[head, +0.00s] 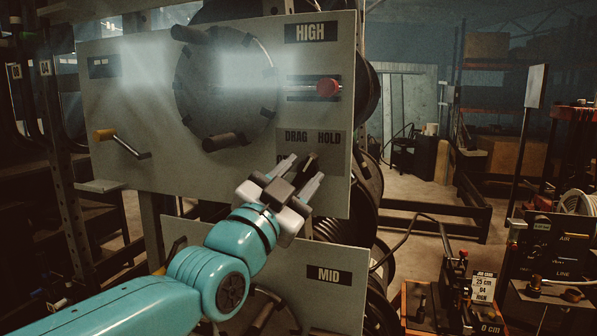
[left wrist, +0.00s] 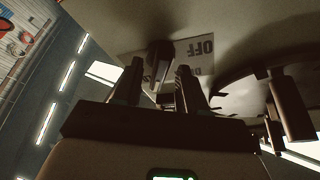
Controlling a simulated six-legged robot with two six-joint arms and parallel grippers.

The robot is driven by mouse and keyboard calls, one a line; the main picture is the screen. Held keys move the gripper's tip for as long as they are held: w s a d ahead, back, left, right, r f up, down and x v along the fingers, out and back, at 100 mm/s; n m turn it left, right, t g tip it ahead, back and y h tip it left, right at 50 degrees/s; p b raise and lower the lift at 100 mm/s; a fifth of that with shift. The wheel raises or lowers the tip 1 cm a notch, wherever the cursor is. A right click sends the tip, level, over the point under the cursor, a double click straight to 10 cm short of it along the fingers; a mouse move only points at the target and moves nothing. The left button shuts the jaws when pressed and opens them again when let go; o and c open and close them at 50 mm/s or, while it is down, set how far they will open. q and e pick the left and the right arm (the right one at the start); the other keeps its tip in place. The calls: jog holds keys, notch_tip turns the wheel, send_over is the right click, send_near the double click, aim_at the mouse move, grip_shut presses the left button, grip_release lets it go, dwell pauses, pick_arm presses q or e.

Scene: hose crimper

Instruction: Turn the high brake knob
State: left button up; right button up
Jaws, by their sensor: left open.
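The dark high brake knob (head: 311,159) is on this plate, partly hidden by my left gripper (head: 304,167). The left gripper is open, its two fingers pointing up at the knob. In the left wrist view the knob (left wrist: 161,55) shows beyond and between the fingertips, beside the OFF lettering (left wrist: 207,47). I cannot tell whether the fingers touch it. My right gripper is not in view.
A red knob (head: 327,87) is above the brake plate, and a crank (head: 122,142) is at the left. The MID panel (head: 295,290) is below.

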pick_arm(q)
jog(key=shift+d, duration=0.1)
jog(key=shift+w+f, duration=0.15)
jog(key=shift+w, duration=0.05)
jog(key=shift+c, duration=1.3)
jog(key=c, duration=0.5)
jog(key=shift+o, duration=0.2)
